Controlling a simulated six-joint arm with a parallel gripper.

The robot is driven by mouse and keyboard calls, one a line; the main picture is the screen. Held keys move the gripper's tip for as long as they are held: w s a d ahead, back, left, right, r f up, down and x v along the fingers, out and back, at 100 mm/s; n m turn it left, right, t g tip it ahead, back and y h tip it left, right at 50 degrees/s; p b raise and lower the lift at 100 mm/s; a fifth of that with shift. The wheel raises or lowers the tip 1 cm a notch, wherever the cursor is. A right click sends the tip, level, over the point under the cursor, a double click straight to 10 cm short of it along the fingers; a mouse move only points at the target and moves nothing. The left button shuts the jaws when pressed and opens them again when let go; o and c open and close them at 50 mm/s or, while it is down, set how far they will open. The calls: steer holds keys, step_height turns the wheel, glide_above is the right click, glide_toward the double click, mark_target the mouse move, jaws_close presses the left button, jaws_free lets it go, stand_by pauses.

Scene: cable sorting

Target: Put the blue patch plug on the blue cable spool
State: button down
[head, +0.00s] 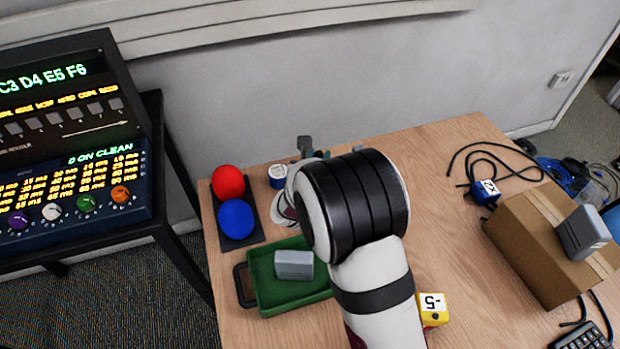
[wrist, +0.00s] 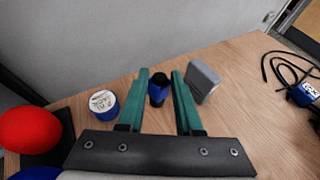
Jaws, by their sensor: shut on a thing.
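My gripper (wrist: 160,78) has green fingers and is shut on a small blue-and-black piece, which looks like the blue patch plug (wrist: 158,91). The plug stands upright between the fingers; whether it touches the table is hard to tell. A short blue cylinder with a white printed top, which looks like the blue cable spool (wrist: 104,106), stands on the table just left of the fingers, apart from them. The spool also shows in the head view (head: 277,176). In the head view my arm hides the plug and most of my gripper (head: 305,146).
A grey block (wrist: 203,82) stands close right of the fingers. A red ball (head: 228,182) and a blue ball (head: 236,219) sit on a dark holder. A green tray (head: 265,293) holds another grey block. A cardboard box (head: 540,250) and a corded blue cube (head: 484,191) lie right.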

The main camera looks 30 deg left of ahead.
steer(key=shift+n+g+y, duration=0.3)
steer(key=shift+n+y, duration=0.6)
steer(key=r, duration=0.1)
steer(key=w+r, duration=0.1)
steer(key=r, duration=0.1)
steer(key=w+r, duration=0.1)
steer(key=shift+w+a+r, duration=0.15)
steer(key=shift+w+a, duration=0.1)
steer(key=shift+a, duration=0.05)
steer(key=a, duration=0.2)
glide_above(278, 175)
step_height(278, 175, down, 10)
steer(key=shift+f, duration=0.1)
steer(key=shift+f+y, duration=0.2)
steer(key=shift+y, duration=0.1)
steer(key=c, duration=0.6)
jaws_free()
steer(key=shift+f, duration=0.15)
